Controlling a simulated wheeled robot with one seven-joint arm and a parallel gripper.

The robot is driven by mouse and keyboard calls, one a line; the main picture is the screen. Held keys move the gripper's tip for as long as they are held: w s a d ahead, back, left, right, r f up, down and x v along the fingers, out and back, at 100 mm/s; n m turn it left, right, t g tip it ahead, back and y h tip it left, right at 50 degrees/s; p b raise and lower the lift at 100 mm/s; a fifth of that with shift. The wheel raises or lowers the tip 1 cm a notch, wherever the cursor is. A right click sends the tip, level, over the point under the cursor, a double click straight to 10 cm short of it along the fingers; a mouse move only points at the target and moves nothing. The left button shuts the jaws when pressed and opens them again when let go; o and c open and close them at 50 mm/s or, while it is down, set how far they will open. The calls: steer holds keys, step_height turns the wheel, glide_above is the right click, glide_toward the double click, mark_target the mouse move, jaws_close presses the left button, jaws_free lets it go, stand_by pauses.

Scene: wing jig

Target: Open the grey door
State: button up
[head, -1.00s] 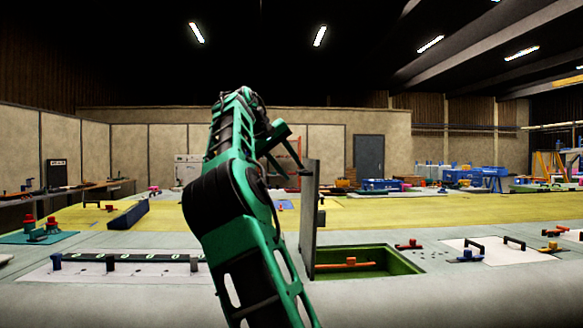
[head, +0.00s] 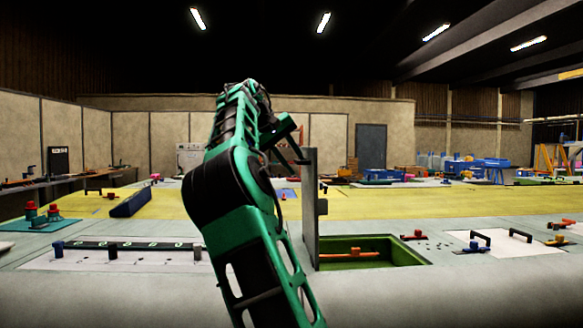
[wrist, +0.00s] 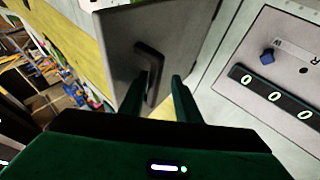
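The grey door (head: 310,205) stands upright, nearly edge-on, at the left edge of a green-walled recess (head: 415,250) in the head view. In the wrist view the grey door (wrist: 205,25) fills the upper middle, with a dark bar handle (wrist: 149,65) on its face. My gripper (head: 303,158) is beside the door's upper left side in the head view. In the wrist view my gripper (wrist: 163,77) has its fingers apart, the left one overlapping the handle. I cannot tell whether it touches. Nothing is clearly clamped between the fingers.
An orange bar (head: 350,254) lies across the recess. A white panel with a dark numbered strip (head: 130,246) lies left of my arm. Another white panel with black handles (head: 500,245) lies right.

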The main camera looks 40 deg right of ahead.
steer(key=shift+s, duration=0.25)
steer(key=shift+r, duration=0.1)
steer(key=v, duration=1)
steer(key=shift+w+a+r, duration=0.15)
steer(key=shift+w+r, duration=0.15)
